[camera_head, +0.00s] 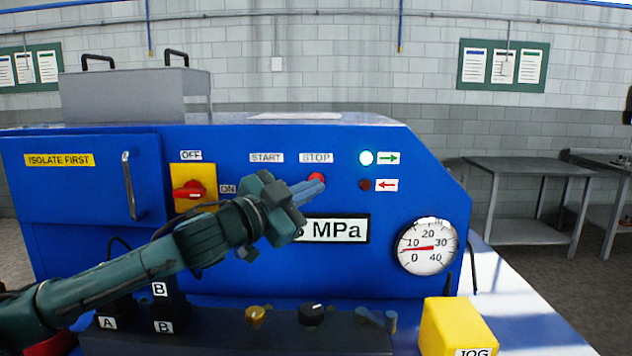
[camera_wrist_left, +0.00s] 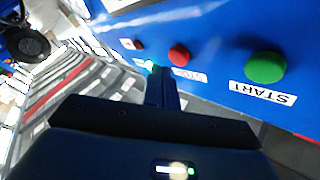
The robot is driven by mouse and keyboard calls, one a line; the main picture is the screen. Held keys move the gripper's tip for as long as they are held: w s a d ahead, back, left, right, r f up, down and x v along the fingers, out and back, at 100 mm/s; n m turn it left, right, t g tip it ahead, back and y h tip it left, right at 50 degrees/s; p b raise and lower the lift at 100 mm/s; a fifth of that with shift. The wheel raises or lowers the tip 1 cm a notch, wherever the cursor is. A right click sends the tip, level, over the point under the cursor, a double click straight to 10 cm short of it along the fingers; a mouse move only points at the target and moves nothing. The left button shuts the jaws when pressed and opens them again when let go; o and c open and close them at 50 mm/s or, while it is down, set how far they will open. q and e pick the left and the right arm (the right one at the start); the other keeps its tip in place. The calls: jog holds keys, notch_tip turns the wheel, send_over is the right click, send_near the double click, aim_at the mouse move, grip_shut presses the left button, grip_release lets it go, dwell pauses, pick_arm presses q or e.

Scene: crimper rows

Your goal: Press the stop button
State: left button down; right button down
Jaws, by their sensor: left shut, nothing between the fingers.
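The red stop button (camera_head: 317,177) is on the front of the blue panel, under the STOP label (camera_head: 316,158). It also shows in the left wrist view (camera_wrist_left: 179,54), just beyond the fingertips and to their right. My left gripper (camera_head: 314,188) is shut and empty, with its fingertips overlapping the lower part of the button in the head view. I cannot tell whether they touch it. The green start button (camera_wrist_left: 265,67) shows in the left wrist view; in the head view my gripper hides it. My right gripper is not in view.
A yellow switch plate with a red knob (camera_head: 189,190) is left of the buttons. A gauge (camera_head: 427,246) is at right. A yellow JOG box (camera_head: 455,326) stands in front.

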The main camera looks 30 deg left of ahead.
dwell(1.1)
pick_arm(q)
jog(key=shift+w+a+p, duration=0.2)
jog(key=shift+w+p, duration=0.15)
jog(key=shift+p, duration=0.05)
dwell(0.4)
